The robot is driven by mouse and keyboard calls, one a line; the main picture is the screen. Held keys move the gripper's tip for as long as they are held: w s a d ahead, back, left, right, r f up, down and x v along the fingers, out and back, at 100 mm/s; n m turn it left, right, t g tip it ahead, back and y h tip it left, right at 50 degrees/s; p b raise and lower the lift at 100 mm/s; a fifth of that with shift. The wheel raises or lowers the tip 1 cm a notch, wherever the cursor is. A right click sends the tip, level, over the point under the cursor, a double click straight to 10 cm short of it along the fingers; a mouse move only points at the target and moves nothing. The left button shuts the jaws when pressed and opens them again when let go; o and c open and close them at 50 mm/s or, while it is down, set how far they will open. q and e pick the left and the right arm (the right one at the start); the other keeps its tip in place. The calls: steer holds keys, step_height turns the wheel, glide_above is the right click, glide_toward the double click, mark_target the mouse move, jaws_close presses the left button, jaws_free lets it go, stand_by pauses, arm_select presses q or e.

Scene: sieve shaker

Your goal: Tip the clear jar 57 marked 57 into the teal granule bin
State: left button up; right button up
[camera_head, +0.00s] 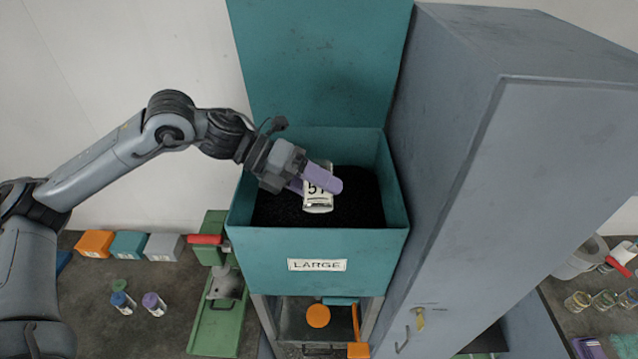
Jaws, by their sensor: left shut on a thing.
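The teal granule bin (374,245) stands in the middle, its lid (320,60) raised at the back. Its front label reads LARGE, and dark granules (355,206) lie inside. My left gripper (318,181) has purple fingers and is over the bin's opening. It is shut on the clear jar 57 (318,202), whose white label shows a 5 and part of a second digit behind a finger. The jar is tilted, with its lower end toward the front of the bin. Whether anything is still in the jar cannot be told. My right gripper is not in view.
A tall grey-blue cabinet (480,130) stands close against the bin's right side. At left are orange, teal and grey boxes (163,247), two small capped jars (153,302) and a green device (216,325). Several open jars (604,299) stand at far right.

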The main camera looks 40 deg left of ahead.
arm_select(q)
steer(key=shift+w+r+n+g+h+p, duration=0.1)
steer(key=shift+r+n+g+h+p, duration=0.6)
steer(key=shift+r+n+h+p, duration=0.45)
steer(key=shift+w+a+r+n+g+h+p, duration=0.15)
steer(key=shift+n+h+p, duration=0.15)
steer(key=shift+n+p, duration=0.15)
steer(key=shift+a+r+n+g+h+p, duration=0.15)
steer(key=shift+n+h+p, duration=0.1)
steer(key=shift+n+p, duration=0.15)
stand_by(1.1)
steer(key=shift+r+n, duration=0.1)
steer(key=shift+n, duration=0.2)
steer(key=shift+w+r+n+g+h+p, duration=0.15)
steer(key=shift+n+g+h+p, duration=0.15)
steer(key=shift+h+p, duration=0.1)
